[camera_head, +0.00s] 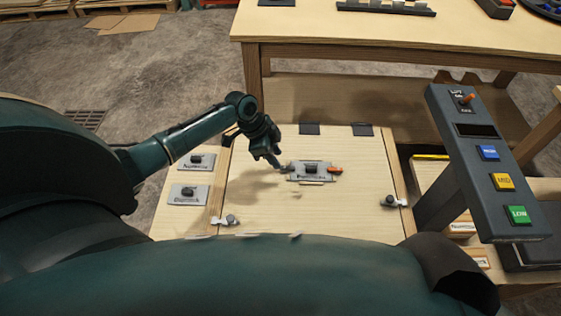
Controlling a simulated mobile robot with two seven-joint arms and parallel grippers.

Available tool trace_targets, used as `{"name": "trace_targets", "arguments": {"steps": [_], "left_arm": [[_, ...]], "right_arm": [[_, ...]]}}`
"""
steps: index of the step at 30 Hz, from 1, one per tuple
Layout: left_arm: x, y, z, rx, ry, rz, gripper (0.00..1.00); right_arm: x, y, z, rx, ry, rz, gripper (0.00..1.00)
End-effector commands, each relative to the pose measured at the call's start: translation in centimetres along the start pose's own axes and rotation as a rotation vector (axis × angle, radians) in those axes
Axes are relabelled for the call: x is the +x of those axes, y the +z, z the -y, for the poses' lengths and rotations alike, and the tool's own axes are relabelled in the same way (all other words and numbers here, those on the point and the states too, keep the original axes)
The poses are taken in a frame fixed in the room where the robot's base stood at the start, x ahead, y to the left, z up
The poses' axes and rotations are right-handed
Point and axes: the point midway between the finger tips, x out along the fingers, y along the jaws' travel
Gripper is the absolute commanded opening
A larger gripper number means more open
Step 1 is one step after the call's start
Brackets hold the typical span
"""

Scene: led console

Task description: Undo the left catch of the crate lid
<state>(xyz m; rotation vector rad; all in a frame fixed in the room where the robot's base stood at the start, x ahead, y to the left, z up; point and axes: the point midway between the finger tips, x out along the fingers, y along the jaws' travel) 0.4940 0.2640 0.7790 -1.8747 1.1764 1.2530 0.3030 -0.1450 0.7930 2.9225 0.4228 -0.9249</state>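The crate lid (255,208) is a pale wooden panel lying flat, with two dark hinge plates along its back edge. The left catch (228,220) is a small light piece with a dark knob at the lid's front left corner. A similar right catch (392,202) sits at the front right. My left gripper (276,163) points down over the lid, beside the left end of a grey plate (312,172) with a dark knob and an orange-ended piece. It is well behind the left catch and apart from it. Its finger gap is too small to judge. My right gripper is not in view.
Two grey labelled plates with knobs (187,194) lie left of the lid. A dark console (488,165) with blue, yellow and green buttons stands at the right. A wooden table (400,35) is behind. My dark green body fills the front.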

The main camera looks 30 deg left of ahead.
Motion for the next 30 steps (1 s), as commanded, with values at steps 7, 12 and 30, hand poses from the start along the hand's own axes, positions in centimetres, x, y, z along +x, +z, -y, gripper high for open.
{"name": "trace_targets", "arguments": {"steps": [7, 12, 30], "left_arm": [[3.4, 0.0, 0.0, 0.0, 0.0, 0.0, 0.34], [4.1, 0.0, 0.0, 0.001, 0.0, 0.001, 0.34], [4.1, 0.0, 0.0, 0.001, 0.0, 0.001, 0.03]], "right_arm": [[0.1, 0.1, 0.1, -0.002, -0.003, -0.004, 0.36], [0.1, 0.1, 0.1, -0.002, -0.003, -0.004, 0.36], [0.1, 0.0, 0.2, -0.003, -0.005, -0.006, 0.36]]}}
